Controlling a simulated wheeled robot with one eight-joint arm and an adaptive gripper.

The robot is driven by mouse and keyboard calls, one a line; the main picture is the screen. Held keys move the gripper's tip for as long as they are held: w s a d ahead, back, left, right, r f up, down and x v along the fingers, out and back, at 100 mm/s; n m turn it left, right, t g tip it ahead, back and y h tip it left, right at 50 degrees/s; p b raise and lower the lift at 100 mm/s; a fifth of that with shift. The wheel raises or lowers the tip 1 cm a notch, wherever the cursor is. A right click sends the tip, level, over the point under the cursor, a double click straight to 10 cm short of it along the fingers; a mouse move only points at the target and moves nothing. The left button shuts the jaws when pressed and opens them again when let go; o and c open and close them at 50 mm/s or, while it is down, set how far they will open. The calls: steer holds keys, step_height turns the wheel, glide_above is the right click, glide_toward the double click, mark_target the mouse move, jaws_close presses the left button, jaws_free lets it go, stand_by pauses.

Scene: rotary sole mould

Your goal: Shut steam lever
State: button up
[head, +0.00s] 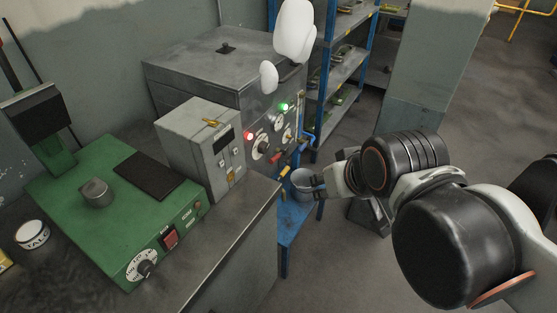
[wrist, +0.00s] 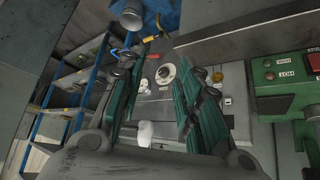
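The grey machine (head: 215,70) has a front panel with a dial, a red light and a green light. A red-ended handle (head: 275,171) sticks out low on that front, and a blue handle (head: 306,138) is at its right edge. No label tells me which is the steam lever. My gripper (head: 311,180) is in front of the machine, beside the low handles. In the wrist view my gripper (wrist: 155,52) is open, its fingers spread, with the panel beyond them. A small red and yellow piece (wrist: 150,38) shows between the fingertips; contact cannot be told.
A metal bucket (head: 302,186) stands by my gripper on a blue stand (head: 285,232). A green unit (head: 115,205) and a grey box (head: 200,143) sit on the bench at left. Blue shelving (head: 340,70) stands behind.

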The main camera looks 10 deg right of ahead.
steer(key=shift+w+r, duration=0.1)
steer(key=shift+w, duration=0.1)
steer(key=c, duration=0.5)
steer(key=shift+w+a+r+m, duration=0.1)
steer(key=shift+w+m, duration=0.2)
steer(key=shift+m, duration=0.1)
jaws_close()
steer(key=w+d+f+m+g+y+p, duration=0.1)
steer(key=w+f+m+y, duration=0.15)
steer(key=w+m, duration=0.8)
steer(key=w+f+m+y, duration=0.2)
steer(key=w+f+m, duration=0.25)
steer(key=w, duration=1.05)
steer(key=w+d+f+m+y, duration=0.1)
steer(key=w+d+f+m, duration=0.1)
steer(key=f, duration=0.5)
steer(key=w+d+f+m+y, duration=0.2)
steer(key=w+f+m, duration=0.1)
steer(key=f+m, duration=0.3)
steer(key=w+d+f+m+t+y+p, duration=0.1)
steer(key=w+d+f+m+y, duration=0.1)
steer(key=f, duration=0.8)
steer(key=w+m, duration=0.1)
steer(key=m, duration=0.1)
steer(key=shift+w+d+f+m, duration=0.15)
steer(key=shift+w+m, duration=0.15)
